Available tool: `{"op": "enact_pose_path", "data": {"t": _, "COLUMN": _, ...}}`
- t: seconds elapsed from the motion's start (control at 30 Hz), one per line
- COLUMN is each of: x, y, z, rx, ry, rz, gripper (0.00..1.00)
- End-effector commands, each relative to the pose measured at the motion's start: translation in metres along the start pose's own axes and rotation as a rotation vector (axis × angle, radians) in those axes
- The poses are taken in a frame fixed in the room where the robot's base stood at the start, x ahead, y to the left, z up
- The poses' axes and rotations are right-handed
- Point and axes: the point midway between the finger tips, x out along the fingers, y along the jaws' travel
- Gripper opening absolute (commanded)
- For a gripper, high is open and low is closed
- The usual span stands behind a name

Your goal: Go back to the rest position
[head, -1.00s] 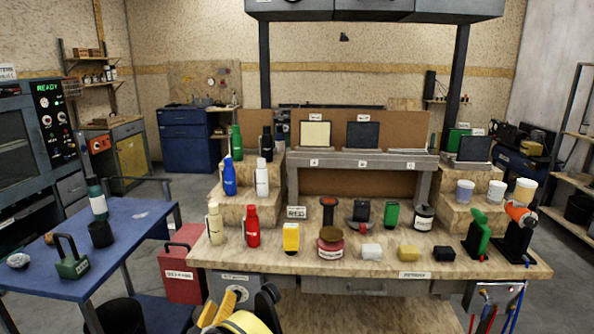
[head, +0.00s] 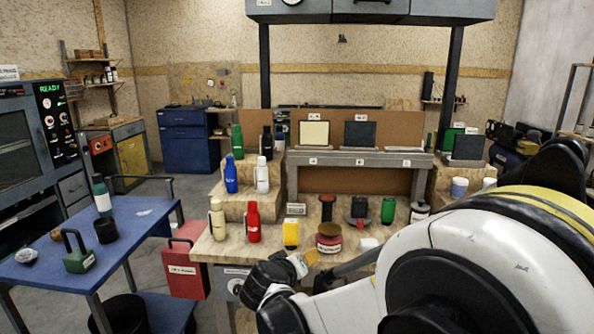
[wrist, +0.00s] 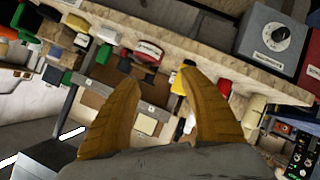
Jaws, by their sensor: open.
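My gripper (wrist: 156,80) is open, with its two yellow-brown fingers apart and nothing between them in the wrist view. In the head view my arm fills the lower right, and my gripper shows at the front of the wooden workbench (head: 215,247). Its fingers appear just below the yellow item (head: 290,234) and the red-lidded jar (head: 329,238). I cannot tell from this view how far the fingers are from the bench top. My arm hides the right part of the bench.
A blue table (head: 60,275) with several items and a red box (head: 186,268) stand left of the bench. Floor shows between the blue cabinet (head: 187,140) and bench.

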Motion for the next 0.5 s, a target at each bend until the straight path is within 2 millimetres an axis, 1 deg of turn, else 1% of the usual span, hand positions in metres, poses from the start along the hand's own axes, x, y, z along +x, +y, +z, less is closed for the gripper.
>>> {"op": "enact_pose_path", "data": {"t": 0.03, "x": -0.009, "y": 0.029, "z": 0.01, "rx": 0.019, "ry": -0.042, "rz": -0.012, "gripper": 0.52}}
{"op": "enact_pose_path", "data": {"t": 0.1, "x": -0.024, "y": 0.06, "z": 0.026, "rx": 0.047, "ry": -0.099, "rz": -0.04, "gripper": 0.52}}
{"op": "enact_pose_path", "data": {"t": 0.17, "x": -0.039, "y": 0.085, "z": 0.042, "rx": 0.071, "ry": -0.144, "rz": -0.065, "gripper": 0.52}}
{"op": "enact_pose_path", "data": {"t": 0.2, "x": -0.05, "y": 0.099, "z": 0.053, "rx": 0.089, "ry": -0.172, "rz": -0.083, "gripper": 0.52}}
{"op": "enact_pose_path", "data": {"t": 0.27, "x": -0.067, "y": 0.119, "z": 0.071, "rx": 0.116, "ry": -0.211, "rz": -0.11, "gripper": 0.52}}
{"op": "enact_pose_path", "data": {"t": 0.33, "x": -0.088, "y": 0.138, "z": 0.094, "rx": 0.152, "ry": -0.253, "rz": -0.144, "gripper": 0.52}}
{"op": "enact_pose_path", "data": {"t": 0.4, "x": -0.111, "y": 0.153, "z": 0.116, "rx": 0.187, "ry": -0.289, "rz": -0.18, "gripper": 0.52}}
{"op": "enact_pose_path", "data": {"t": 0.47, "x": -0.131, "y": 0.162, "z": 0.136, "rx": 0.221, "ry": -0.315, "rz": -0.21, "gripper": 0.52}}
{"op": "enact_pose_path", "data": {"t": 0.5, "x": -0.144, "y": 0.166, "z": 0.149, "rx": 0.243, "ry": -0.33, "rz": -0.231, "gripper": 0.52}}
